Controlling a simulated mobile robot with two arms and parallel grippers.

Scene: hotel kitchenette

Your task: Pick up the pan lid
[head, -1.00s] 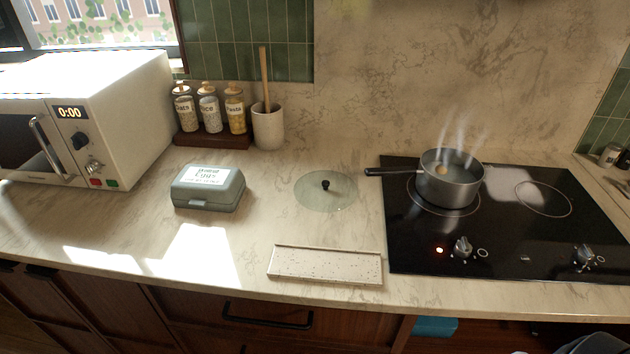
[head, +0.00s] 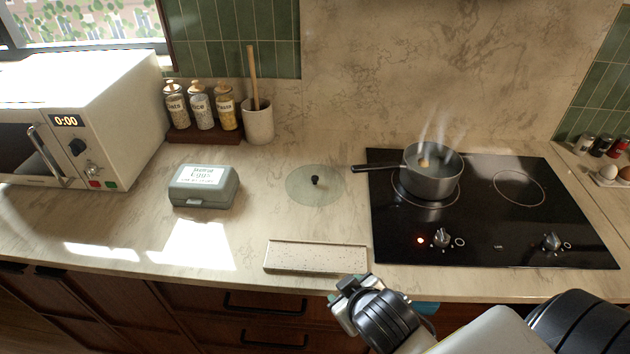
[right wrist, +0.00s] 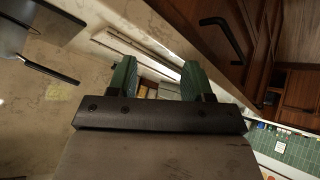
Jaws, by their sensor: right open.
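The pan lid (head: 302,190) is a round glass disc with a small black knob (head: 315,180). It lies flat on the marble counter, left of the stove, in the head view. My right gripper (head: 349,287) is at the counter's front edge, below and to the right of the lid and well apart from it. In the right wrist view its two green fingers (right wrist: 157,76) are spread with nothing held between them. I cannot make out the lid in that view. My left gripper is not in view.
A steaming pan (head: 432,183) stands on the black stove (head: 490,235), its handle pointing left toward the lid. A speckled tray (head: 315,257) lies in front of the lid. A grey egg box (head: 203,187) sits to its left. Counter around the lid is clear.

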